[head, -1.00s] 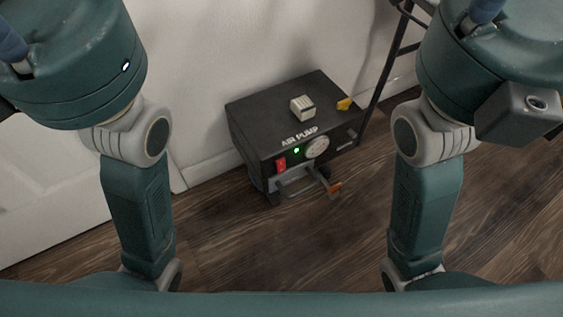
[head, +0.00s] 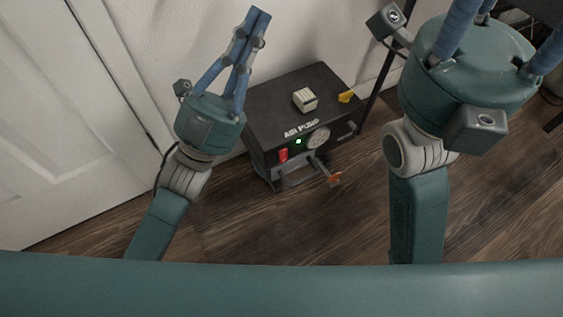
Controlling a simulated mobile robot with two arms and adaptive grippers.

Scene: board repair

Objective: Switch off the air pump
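The air pump (head: 268,108) is a black box labelled AIR PUMP on the floor against the wall. Its front has a red switch (head: 283,155), a lit green light (head: 298,142), a round gauge (head: 319,138) and a lever with an orange end (head: 333,178). My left gripper (head: 257,19) is left of the pump, its blue fingers pointing up and together at the tips, with nothing seen between them. It is apart from the switch. My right gripper (head: 463,27) is at the upper right; its fingertips are cut off by the frame.
A pale block (head: 305,99) and a yellow piece (head: 346,97) are on the pump's top. A white panelled door (head: 60,130) stands at the left. Dark stand legs (head: 376,93) rise right of the pump. The wooden floor (head: 310,225) in front is clear.

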